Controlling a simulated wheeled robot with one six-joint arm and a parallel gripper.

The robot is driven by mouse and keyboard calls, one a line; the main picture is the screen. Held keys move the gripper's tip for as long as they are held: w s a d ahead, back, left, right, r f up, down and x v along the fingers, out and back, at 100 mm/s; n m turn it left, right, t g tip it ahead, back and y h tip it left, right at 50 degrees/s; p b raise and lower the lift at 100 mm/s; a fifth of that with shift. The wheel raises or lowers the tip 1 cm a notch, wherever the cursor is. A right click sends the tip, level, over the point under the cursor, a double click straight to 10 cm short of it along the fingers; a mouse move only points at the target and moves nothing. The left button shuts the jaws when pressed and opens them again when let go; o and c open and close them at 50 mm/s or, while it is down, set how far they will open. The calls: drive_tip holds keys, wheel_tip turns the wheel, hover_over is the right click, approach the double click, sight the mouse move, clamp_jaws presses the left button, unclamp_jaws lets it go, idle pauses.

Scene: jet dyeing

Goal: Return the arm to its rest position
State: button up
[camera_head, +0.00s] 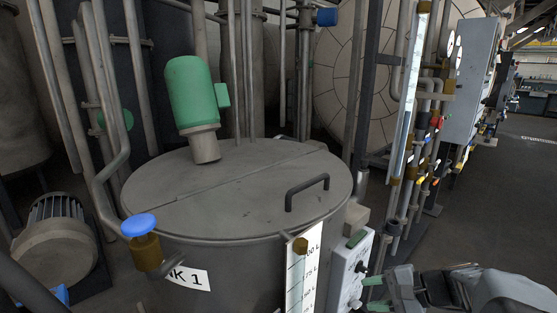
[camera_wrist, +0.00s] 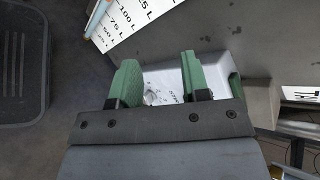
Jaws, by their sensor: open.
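My gripper shows at the lower right of the head view (camera_head: 376,293), with green fingertips and a grey body. It also fills the middle of the wrist view (camera_wrist: 158,78). The two green fingers stand apart with nothing held between them. A pale control box (camera_head: 345,270) is fixed to the side of the tank, just left of the fingertips in the head view. In the wrist view the same box (camera_wrist: 160,84) lies beyond the fingers, and they partly hide it. Whether the fingers touch it I cannot tell.
The round grey tank (camera_head: 230,200) fills the middle, with a green motor (camera_head: 193,95), a lid handle (camera_head: 307,188) and a blue-knobbed valve (camera_head: 139,226). A level scale (camera_head: 301,272) stands on its side. Pipes and gauges (camera_head: 420,140) rise behind. Floor at right (camera_head: 520,190) is clear.

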drive_tip(key=s+a+r+n+h+p, duration=0.2)
drive_tip(key=r+n+h+p, duration=0.1)
drive_tip(key=r+p, duration=0.3)
drive_tip(key=s+a+r+n+h+p, duration=0.2)
drive_tip(key=s+r+n+h+p, duration=0.1)
drive_tip(key=r+p, duration=0.4)
drive_tip(key=s+a+r+n+g+h+p, duration=0.1)
drive_tip(key=s+r+n+h+p, duration=0.2)
drive_tip(key=r+p, duration=0.4)
wheel_tip(320, 180, up, 2)
drive_tip(key=n+h, duration=0.1)
drive_tip(key=n, duration=0.1)
drive_tip(key=shift+a+n+h, duration=0.3)
drive_tip(key=shift+a+h, duration=0.1)
